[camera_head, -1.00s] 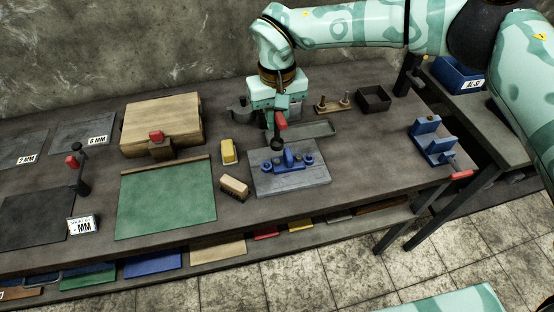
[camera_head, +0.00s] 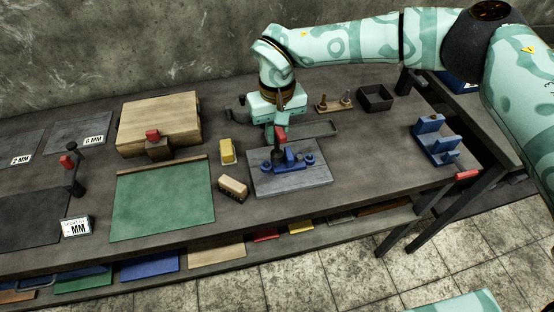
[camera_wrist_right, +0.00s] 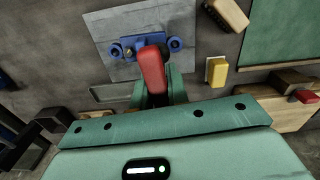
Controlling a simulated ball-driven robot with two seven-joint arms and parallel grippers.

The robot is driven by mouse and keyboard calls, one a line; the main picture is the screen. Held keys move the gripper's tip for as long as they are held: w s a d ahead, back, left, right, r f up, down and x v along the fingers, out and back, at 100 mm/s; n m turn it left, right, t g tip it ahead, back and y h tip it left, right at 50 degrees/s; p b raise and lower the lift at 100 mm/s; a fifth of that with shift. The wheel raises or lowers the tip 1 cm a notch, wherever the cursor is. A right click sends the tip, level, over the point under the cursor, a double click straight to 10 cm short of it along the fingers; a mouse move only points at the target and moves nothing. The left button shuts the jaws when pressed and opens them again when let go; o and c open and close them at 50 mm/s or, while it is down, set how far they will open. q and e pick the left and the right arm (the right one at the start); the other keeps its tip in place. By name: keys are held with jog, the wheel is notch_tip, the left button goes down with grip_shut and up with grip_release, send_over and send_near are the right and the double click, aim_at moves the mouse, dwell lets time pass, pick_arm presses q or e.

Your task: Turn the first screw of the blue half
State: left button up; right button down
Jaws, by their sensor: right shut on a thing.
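The blue half (camera_head: 291,157) lies on a grey plate (camera_head: 305,178) on the bench, with a round lug at each end and a raised block in the middle. My right gripper (camera_head: 279,126) is above it, shut on a red-handled tool (camera_head: 280,133). The tool points down, its dark lower end at the left part of the blue half. I cannot tell whether it touches a screw. In the right wrist view the red handle (camera_wrist_right: 153,72) covers part of the blue half (camera_wrist_right: 128,46). The screws are too small to make out. My left gripper is out of view.
A yellow block (camera_head: 227,151) and a brush (camera_head: 233,187) lie left of the plate. A green mat (camera_head: 163,201) is farther left. A blue fixture (camera_head: 434,140) stands near the right edge.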

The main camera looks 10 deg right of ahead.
jog(key=shift+f+b, duration=0.55)
jog(key=shift+f, duration=0.6)
jog(key=m+p, duration=0.1)
jog(key=m, duration=0.3)
jog(key=shift+r+p, duration=0.2)
jog(key=shift+p, duration=0.1)
jog(key=m+p, duration=0.1)
jog(key=m, duration=0.2)
jog(key=shift+f+m, duration=0.15)
jog(key=shift+m, duration=0.85)
jog(key=shift+f, duration=0.1)
jog(key=shift+n, duration=1.1)
